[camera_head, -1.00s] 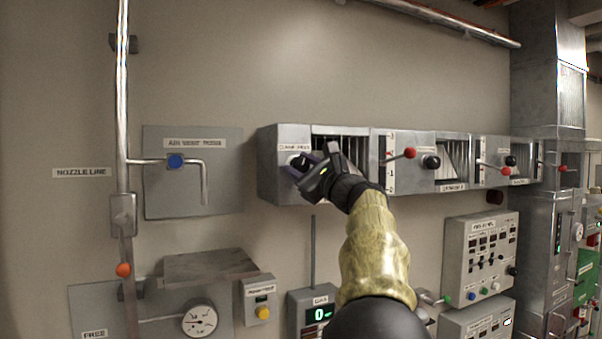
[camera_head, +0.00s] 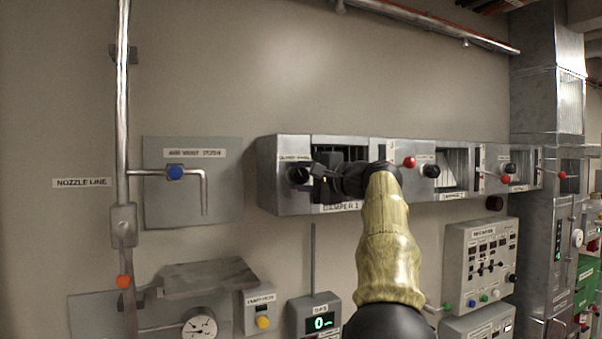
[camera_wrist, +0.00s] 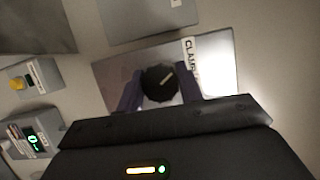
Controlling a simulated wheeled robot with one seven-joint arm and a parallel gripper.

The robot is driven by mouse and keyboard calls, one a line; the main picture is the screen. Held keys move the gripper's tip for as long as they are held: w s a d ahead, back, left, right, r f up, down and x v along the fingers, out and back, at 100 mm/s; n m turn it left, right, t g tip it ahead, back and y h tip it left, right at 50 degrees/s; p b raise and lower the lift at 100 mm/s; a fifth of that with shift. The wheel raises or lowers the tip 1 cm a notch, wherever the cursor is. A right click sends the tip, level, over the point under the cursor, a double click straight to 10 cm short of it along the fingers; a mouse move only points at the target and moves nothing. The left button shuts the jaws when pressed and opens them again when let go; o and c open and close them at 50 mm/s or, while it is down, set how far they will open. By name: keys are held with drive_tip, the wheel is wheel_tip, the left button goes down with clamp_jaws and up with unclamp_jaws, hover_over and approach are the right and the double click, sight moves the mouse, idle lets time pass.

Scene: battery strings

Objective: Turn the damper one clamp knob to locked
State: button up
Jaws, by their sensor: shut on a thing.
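The damper one clamp knob (camera_head: 298,174) is a round black knob at the left end of the damper 1 box (camera_head: 268,180). In the wrist view the knob (camera_wrist: 158,84) is dark with a pale pointer line slanting up to the right. My gripper (camera_head: 310,178) reaches it from the right in the head view. In the wrist view its two fingers (camera_wrist: 157,92) stand on either side of the knob, shut on it. The label beside the knob (camera_wrist: 190,62) reads "CLAM", the rest cut off or blurred. My arm covers part of the damper 1 front.
A red-tipped lever (camera_head: 409,162) sticks out right of my wrist. More dampers with black knobs (camera_head: 431,171) continue right. A panel with a blue-hubbed valve handle (camera_head: 176,172) is at left. A gas display (camera_head: 318,322) and a yellow-button box (camera_head: 262,321) are below.

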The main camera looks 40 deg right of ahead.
drive_tip(key=shift+f+n+g+p, duration=0.2)
drive_tip(key=shift+n+g+p, duration=0.25)
drive_tip(key=shift+n, duration=0.65)
drive_tip(key=o, duration=1)
drive_tip(key=shift+c, duration=0.2)
drive_tip(key=shift+s+r, duration=0.1)
drive_tip(key=s+d+b, duration=0.1)
drive_tip(key=s+b, duration=0.1)
drive_tip(key=s, duration=0.6)
drive_tip(key=s+d+r+b, duration=0.1)
drive_tip(key=s+b, duration=0.1)
drive_tip(key=s, duration=0.7)
drive_tip(key=shift+d+r, duration=0.2)
drive_tip(key=shift+d, duration=0.05)
